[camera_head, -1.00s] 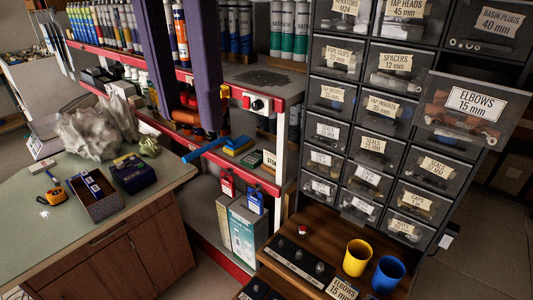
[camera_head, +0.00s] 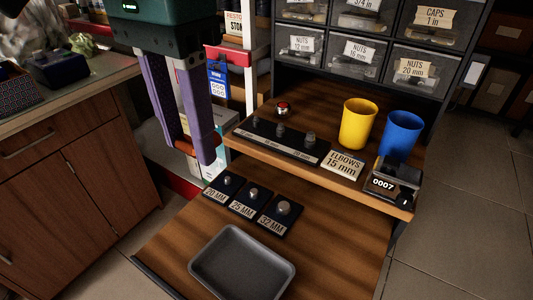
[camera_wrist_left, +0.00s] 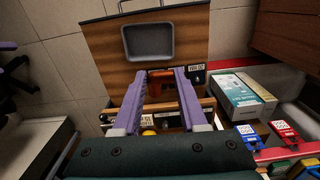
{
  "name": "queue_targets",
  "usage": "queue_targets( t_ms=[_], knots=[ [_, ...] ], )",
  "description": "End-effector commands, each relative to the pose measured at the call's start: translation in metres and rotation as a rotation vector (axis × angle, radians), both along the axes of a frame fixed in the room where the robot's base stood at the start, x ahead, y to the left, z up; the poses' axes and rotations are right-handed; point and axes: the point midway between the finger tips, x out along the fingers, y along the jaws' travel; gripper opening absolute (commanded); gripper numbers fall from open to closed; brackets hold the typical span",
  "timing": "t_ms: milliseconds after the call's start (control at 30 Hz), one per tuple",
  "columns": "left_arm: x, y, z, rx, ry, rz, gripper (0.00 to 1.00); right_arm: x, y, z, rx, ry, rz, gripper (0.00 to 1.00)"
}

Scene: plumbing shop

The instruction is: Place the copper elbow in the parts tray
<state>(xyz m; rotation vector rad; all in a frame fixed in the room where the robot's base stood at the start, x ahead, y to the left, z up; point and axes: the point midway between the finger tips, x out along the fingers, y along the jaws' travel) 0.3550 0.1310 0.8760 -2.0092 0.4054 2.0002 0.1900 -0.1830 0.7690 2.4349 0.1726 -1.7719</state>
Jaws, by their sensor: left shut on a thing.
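My left gripper (camera_head: 194,150) hangs with its purple fingers pointing down, left of the wooden shelf. It is shut on the orange-brown copper elbow (camera_head: 184,124), which is partly hidden by the fingers. In the left wrist view the elbow (camera_wrist_left: 160,80) shows as a dark reddish shape between the fingertips. The parts tray (camera_head: 242,265) is dark grey, shallow and empty, on the lower wooden board. It also shows in the left wrist view (camera_wrist_left: 148,42), beyond the fingertips. The gripper is above and behind the tray, apart from it. My right gripper is not in view.
Labelled blocks (camera_head: 252,196) stand behind the tray. The upper shelf holds a red button (camera_head: 282,108), a yellow cup (camera_head: 357,124), a blue cup (camera_head: 400,136) and a counter marked 0007 (camera_head: 393,184). Drawers (camera_head: 365,58) rise behind. A wooden counter (camera_head: 70,150) stands left.

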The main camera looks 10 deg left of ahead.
Motion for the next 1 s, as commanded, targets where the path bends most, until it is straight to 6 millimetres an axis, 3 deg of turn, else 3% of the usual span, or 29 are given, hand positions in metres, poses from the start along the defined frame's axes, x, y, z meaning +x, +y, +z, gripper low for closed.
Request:
queue_targets(
  t_ms=[33,100,367,800,1000],
  knots=[
    [-0.001,-0.001,-0.026,0.000,0.002,-0.009,0.00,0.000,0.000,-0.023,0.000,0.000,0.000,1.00],
    [-0.001,-0.002,-0.039,0.000,0.003,-0.018,0.00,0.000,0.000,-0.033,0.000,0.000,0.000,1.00],
    [-0.001,-0.003,-0.071,0.003,0.007,-0.032,0.00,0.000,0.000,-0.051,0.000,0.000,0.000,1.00],
    [-0.001,-0.002,-0.192,0.005,0.006,-0.032,0.00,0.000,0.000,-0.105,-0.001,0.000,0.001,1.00],
    [-0.001,-0.003,-0.210,0.003,0.004,-0.034,0.00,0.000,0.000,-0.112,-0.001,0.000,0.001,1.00]
  ],
)
